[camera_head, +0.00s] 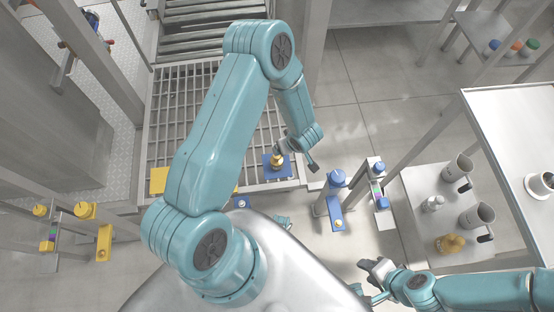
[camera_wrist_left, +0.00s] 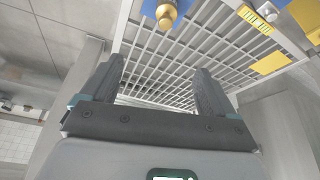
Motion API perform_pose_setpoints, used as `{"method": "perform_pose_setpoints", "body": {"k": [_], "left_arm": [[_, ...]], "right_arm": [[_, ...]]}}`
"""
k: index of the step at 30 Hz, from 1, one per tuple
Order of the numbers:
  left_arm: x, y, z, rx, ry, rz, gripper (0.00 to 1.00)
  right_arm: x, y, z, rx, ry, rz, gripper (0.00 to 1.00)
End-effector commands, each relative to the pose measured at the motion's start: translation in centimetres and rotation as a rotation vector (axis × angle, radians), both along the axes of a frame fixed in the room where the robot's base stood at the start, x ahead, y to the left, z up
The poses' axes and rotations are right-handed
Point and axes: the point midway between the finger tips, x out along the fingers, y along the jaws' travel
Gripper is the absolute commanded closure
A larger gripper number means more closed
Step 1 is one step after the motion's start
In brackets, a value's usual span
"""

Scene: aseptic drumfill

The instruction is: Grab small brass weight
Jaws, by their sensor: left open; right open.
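A small brass piece (camera_head: 276,160) with a rounded knob stands on a blue pad (camera_head: 268,172) at the grating's front right. It also shows at the top of the left wrist view (camera_wrist_left: 166,13). Another brass, weight-like piece (camera_head: 450,243) stands on the low shelf at the right. My left gripper (camera_wrist_left: 158,68) is open, with nothing between its fingers; the brass piece on the pad lies beyond the fingertips, apart from them. In the head view it is partly hidden by its own wrist. My right gripper (camera_head: 372,270) is open and empty near the bottom, left of the shelf.
The grated platform (camera_head: 158,130) lies under my left arm. Posts with blue (camera_head: 336,179) and yellow (camera_head: 85,210) caps stand on either side. Metal mugs (camera_head: 476,216) and a silver piece (camera_head: 433,203) share the low shelf. A steel table (camera_head: 510,130) edges the right.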

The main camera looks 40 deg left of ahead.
Motion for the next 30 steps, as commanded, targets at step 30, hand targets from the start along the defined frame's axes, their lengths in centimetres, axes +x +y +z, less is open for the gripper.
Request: {"method": "perform_pose_setpoints", "body": {"k": [30], "left_arm": [[1.4, 5.8, -20.0, 0.006, -0.003, 0.125, 0.12]], "right_arm": [[0.3, -0.2, -13.4, -0.002, -0.005, -0.010, 0.57]]}}
